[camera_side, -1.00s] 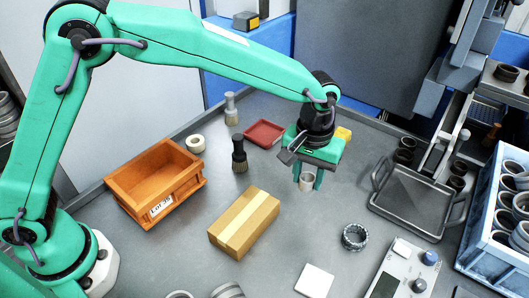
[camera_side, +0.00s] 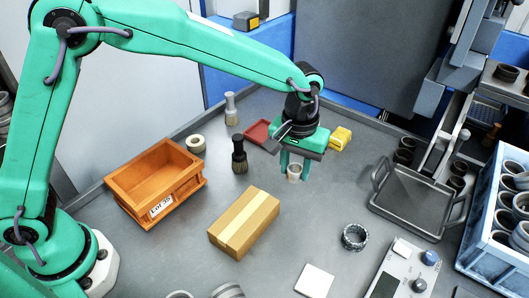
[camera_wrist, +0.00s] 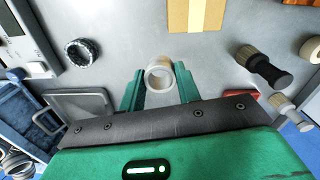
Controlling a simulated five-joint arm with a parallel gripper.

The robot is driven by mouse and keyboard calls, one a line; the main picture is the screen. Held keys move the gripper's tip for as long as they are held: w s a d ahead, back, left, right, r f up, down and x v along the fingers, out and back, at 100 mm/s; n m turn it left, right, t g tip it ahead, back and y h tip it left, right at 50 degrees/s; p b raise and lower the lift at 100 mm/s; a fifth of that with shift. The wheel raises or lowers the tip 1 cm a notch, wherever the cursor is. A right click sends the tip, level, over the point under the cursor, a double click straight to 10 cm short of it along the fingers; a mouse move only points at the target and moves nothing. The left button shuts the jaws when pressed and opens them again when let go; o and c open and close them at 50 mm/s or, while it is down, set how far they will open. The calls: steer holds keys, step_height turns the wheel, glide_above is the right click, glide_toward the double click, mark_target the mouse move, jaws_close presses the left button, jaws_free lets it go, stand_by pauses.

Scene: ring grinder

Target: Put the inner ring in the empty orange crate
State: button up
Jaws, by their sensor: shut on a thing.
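The inner ring (camera_side: 294,172) is a small pale metal ring between the fingers of my gripper (camera_side: 294,176). My gripper is shut on it and holds it above the grey table, behind the cardboard box. In the wrist view the ring (camera_wrist: 160,73) sits between the two green fingers (camera_wrist: 158,88), and its open end faces the camera. The orange crate (camera_side: 189,198) stands at the left of the side view, labelled "Lot 35", and its visible inside is empty. Only an orange edge shows at the top right of the wrist view.
The cardboard box (camera_side: 244,222) lies between my gripper and the crate's front side. Two brushes (camera_side: 239,155) and a tape roll (camera_side: 196,143) stand behind. A red tray (camera_side: 257,131) and yellow block (camera_side: 340,138) are near my gripper. A dark bearing (camera_side: 354,237) lies front right.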

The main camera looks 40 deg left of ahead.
steer(key=shift+n, duration=0.6)
steer(key=s+a, duration=0.2)
steer(key=a, duration=0.5)
steer(key=s+a, duration=0.3)
steer(key=a, duration=0.5)
steer(key=s+a+r, duration=0.1)
steer(key=s+a, duration=0.1)
steer(key=a, duration=0.6)
steer(key=shift+s+a+r, duration=0.1)
steer(key=shift+s+a, duration=0.1)
steer(key=shift+a, duration=0.05)
steer(key=s+a, duration=0.5)
glide_toward(166, 173)
steer(key=shift+s+d+f, duration=0.25)
steer(key=shift+d+f, duration=0.1)
steer(key=shift+d, duration=0.25)
steer(key=shift+s+d+f, duration=0.3)
steer(key=shift+d, duration=0.3)
steer(key=shift+s+d+f, duration=0.25)
steer(key=shift+d+f, duration=0.1)
steer(key=shift+d, duration=0.25)
steer(key=shift+f, duration=0.1)
steer(key=shift+f, duration=1.95)
steer(key=shift+f, duration=0.15)
